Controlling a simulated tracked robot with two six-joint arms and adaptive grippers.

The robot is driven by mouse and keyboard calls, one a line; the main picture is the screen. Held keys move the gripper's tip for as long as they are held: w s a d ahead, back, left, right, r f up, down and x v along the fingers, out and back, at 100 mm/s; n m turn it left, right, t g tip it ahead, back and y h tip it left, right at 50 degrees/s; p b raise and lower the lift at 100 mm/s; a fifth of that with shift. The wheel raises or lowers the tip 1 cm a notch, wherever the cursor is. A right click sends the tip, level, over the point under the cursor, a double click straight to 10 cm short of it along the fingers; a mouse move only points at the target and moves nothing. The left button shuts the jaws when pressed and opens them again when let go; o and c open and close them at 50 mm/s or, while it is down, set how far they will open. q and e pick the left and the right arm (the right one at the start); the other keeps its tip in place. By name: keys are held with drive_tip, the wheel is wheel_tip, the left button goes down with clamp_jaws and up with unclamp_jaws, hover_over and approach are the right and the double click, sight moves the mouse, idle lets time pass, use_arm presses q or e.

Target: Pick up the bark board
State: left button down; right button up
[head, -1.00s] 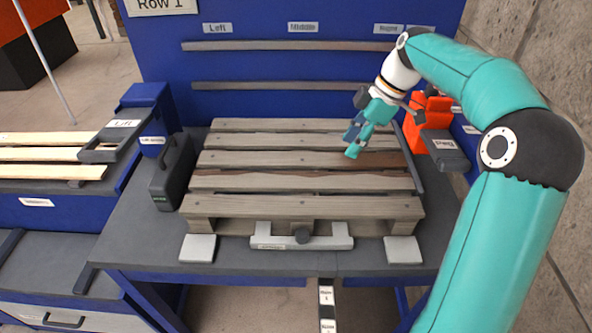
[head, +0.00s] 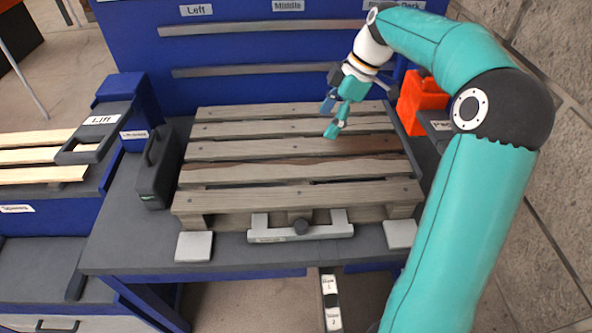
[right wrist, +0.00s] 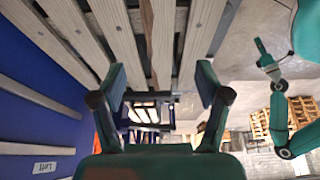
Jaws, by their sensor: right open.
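The bark board (head: 290,171) is a grey-brown plank with a wavy dark brown edge, lying across the pallet (head: 385,213). It is the second plank from the front. In the right wrist view a brown-edged plank (right wrist: 163,35) runs up above the fingers. My right gripper (head: 334,118) is open and empty over the right back part of the pallet, behind the bark board and apart from it. Its two spread fingers show in the right wrist view (right wrist: 160,80). Part of my left arm (right wrist: 278,110) shows at the right there; its finger state is unclear.
A grey clamp bar (head: 270,234) with a dark knob lies at the pallet's front, between two pale pads. A dark case (head: 155,180) stands left. An orange-red device (head: 412,105) stands right, near my arm. A blue rack with grey rails (head: 250,69) rises behind.

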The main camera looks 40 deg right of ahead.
hover_over(297, 168)
drive_tip(key=s+d, duration=0.2)
wheel_tip(297, 168, down, 10)
drive_tip(key=shift+s+r, duration=0.15)
drive_tip(key=shift+r, duration=0.05)
drive_tip(key=shift+w+p+x, duration=0.2)
drive_tip(key=shift+p+x, duration=0.7)
drive_tip(key=shift+x, duration=1.8)
drive_tip(key=shift+d, duration=0.1)
drive_tip(key=c, duration=1.1)
drive_tip(key=shift+r, duration=0.15)
drive_tip(key=shift+c, duration=0.2)
